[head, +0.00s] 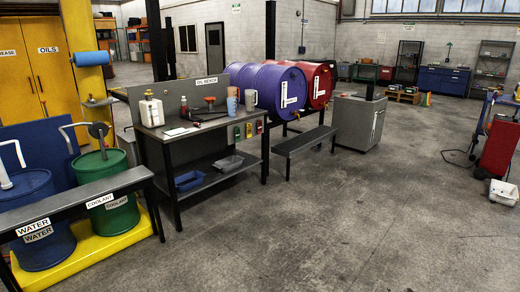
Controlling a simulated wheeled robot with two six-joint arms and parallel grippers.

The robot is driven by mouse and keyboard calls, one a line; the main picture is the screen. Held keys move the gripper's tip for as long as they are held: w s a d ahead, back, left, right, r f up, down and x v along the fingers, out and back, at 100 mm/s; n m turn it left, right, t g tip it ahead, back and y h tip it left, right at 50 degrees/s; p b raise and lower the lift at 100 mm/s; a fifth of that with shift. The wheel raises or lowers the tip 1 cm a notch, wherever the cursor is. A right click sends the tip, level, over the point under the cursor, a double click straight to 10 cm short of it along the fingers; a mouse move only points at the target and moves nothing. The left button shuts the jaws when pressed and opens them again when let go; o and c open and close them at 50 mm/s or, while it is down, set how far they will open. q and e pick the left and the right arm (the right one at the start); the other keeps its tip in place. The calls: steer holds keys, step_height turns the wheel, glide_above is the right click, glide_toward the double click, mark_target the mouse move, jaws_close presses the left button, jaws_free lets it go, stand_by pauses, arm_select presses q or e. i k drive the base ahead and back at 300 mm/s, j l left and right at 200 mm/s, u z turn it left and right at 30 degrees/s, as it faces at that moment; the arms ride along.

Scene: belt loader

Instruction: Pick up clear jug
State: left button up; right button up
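A pale grey jug (251,100), which looks like the clear jug, stands upright on the right end of the dark workbench (198,128) in the head view. It is small in the picture, so its clearness is hard to judge. A blue and pinkish cup-like container (232,103) stands just to its left. Neither of my grippers is in view.
A white bottle (151,110) and a red funnel-like item (210,101) are on the bench. Purple (268,88) and red (312,82) drums lie behind a low bench (304,140). Blue and green drums stand at left. The floor (330,220) in front is clear.

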mark_target(249, 94)
steer(key=i+z, duration=0.15)
steer(key=i, duration=2.4)
steer(key=i+u, duration=0.1)
steer(key=i, duration=0.65)
steer(key=i+l+u, duration=0.1)
steer(key=i, duration=0.65)
steer(key=i+l+u, duration=0.1)
steer(key=i, duration=0.65)
steer(key=l, duration=0.1)
